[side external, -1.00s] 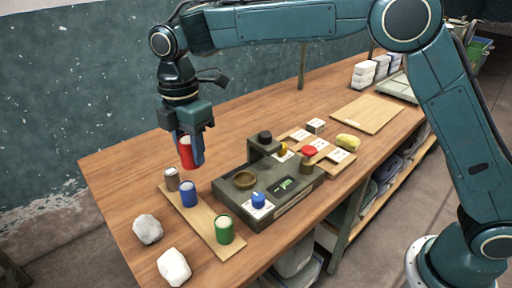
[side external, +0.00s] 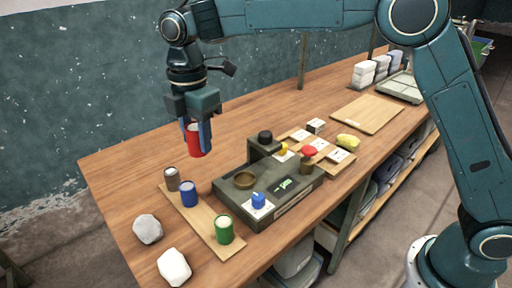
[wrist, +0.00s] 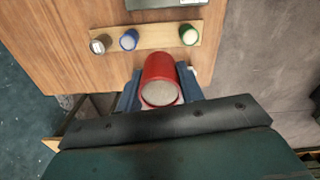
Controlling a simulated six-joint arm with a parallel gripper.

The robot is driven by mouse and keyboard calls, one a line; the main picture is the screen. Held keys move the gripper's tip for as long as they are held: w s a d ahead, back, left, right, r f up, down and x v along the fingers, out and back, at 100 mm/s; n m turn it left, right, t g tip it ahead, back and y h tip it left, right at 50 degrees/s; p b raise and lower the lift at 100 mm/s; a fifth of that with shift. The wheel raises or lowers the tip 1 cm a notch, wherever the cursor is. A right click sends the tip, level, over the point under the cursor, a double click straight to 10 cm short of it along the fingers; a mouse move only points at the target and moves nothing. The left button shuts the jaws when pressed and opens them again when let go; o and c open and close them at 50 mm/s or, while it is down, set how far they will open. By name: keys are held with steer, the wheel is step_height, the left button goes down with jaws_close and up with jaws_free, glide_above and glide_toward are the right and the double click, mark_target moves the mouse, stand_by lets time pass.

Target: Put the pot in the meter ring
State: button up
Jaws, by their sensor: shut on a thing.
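My gripper (side external: 198,136) is shut on a red pot (side external: 194,146) with a pale top. It holds the pot upright in the air, above the far left part of the bench and clear of the wood. In the wrist view the red pot (wrist: 160,72) sits between the two blue fingers. The meter is a dark grey-green box (side external: 268,196) with a lit green display. The wrist view shows only the meter's edge (wrist: 165,3).
A wooden strip (side external: 205,220) holds a brown-grey pot (side external: 171,179), a blue pot (side external: 188,194) and a green pot (side external: 224,230). Two pale stones (side external: 148,229) lie at the front left.

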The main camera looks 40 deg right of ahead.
steer(key=d+r, duration=0.4)
steer(key=d, duration=0.8)
steer(key=shift+w+d+m, duration=0.15)
steer(key=shift+w+m, duration=0.15)
steer(key=shift+f, duration=0.1)
step_height(320, 180, down, 20)
steer(key=shift+r, duration=0.15)
stand_by(0.4)
steer(key=o, duration=1)
